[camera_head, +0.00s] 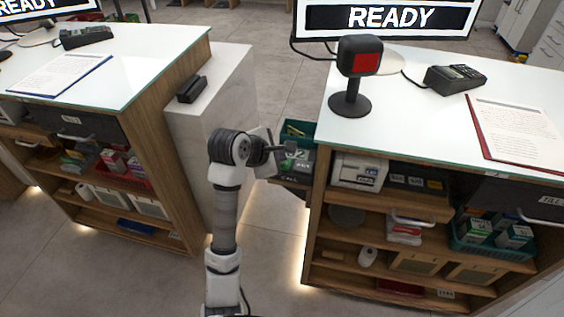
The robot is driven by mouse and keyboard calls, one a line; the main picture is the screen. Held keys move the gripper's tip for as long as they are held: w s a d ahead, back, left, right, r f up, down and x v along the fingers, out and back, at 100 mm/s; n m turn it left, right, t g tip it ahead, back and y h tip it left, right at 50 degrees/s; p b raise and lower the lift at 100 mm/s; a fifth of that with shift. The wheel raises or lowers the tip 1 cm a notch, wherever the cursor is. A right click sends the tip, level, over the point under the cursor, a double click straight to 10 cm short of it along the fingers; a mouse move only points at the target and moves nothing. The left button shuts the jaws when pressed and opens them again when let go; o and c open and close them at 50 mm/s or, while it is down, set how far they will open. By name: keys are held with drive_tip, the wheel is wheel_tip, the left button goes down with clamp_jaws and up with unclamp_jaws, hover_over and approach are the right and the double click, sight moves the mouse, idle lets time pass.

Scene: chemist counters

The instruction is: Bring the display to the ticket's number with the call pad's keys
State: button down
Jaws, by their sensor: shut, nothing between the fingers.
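My gripper (291,147) is shut and empty, pointing right in the gap between the two counters, in front of a teal bin (297,127). A dark keyed device (455,78) lies on the right counter; a similar dark device (86,37) lies on the left counter. I cannot tell whether either is the call pad. A screen (390,17) above the right counter reads READY, as does a partly cut-off screen (35,6) at upper left. I cannot make out any ticket or its number. My gripper touches neither keyed device.
A black stand with a red-faced head (360,60) stands on the right counter (420,110), near a red-edged paper board (520,130). The left counter (150,55) holds a blue-edged one (60,75). A white plinth (225,75) carries a small black holder (192,90). Shelves below hold boxes.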

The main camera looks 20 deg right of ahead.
drive_tip(key=shift+f, duration=0.25)
drive_tip(key=shift+r, duration=0.1)
idle(0.5)
drive_tip(key=shift+r, duration=0.75)
drive_tip(key=shift+r+p, duration=1.5)
drive_tip(key=shift+r, duration=1.05)
